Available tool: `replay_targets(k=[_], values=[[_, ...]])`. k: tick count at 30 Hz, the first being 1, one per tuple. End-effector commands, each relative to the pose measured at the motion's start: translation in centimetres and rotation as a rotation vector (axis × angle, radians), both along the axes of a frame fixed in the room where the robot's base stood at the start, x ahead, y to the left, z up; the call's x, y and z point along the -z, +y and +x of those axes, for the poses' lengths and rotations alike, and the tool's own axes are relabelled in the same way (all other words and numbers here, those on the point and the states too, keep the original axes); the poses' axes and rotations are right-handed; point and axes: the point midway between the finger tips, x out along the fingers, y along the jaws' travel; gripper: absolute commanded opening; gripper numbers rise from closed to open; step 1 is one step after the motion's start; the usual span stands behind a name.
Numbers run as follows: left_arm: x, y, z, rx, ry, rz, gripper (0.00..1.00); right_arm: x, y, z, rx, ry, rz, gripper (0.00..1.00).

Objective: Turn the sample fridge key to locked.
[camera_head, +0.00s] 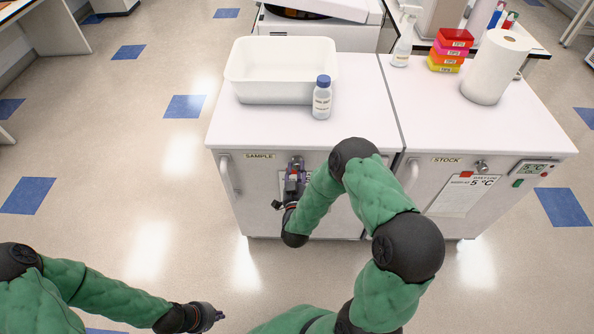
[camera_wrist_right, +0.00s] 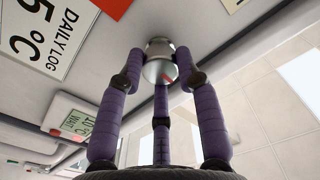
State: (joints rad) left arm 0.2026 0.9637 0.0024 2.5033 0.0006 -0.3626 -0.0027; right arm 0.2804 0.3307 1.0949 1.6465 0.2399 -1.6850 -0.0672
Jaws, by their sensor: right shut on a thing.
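The sample fridge (camera_head: 262,215) is a low white unit with a SAMPLE label (camera_head: 260,156) on its front. In the right wrist view its round metal key lock (camera_wrist_right: 160,68) sticks out of the door front, with a red mark on its face. My right gripper (camera_head: 295,163) is at the upper front of this fridge, and its purple fingers (camera_wrist_right: 160,75) are shut around the metal key piece. The gripper hides the key in the head view. My left gripper (camera_head: 217,314) is low over the floor, apart from the fridge; its fingers are too small to read.
The stock fridge (camera_head: 495,215) stands to the right with its own lock (camera_head: 481,167). On top are a white tub (camera_head: 280,88), a bottle (camera_head: 322,100), a spray bottle (camera_head: 404,40), coloured boxes (camera_head: 449,50) and a paper roll (camera_head: 494,70). A door handle (camera_head: 227,177) sticks out at left.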

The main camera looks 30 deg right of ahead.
Motion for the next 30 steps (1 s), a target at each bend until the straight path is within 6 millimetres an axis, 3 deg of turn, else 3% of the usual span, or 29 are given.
replay_targets(k=[8,30], values=[[0.7,0.0,0.0,0.0,0.0,0.0,0.0,0.2,0.1,0.0,-0.003,-0.077,0.129,0.02],[3.5,0.0,0.0,0.0,0.0,0.0,0.0,0.3,0.2,0.0,-0.004,-0.437,0.72,0.02]])
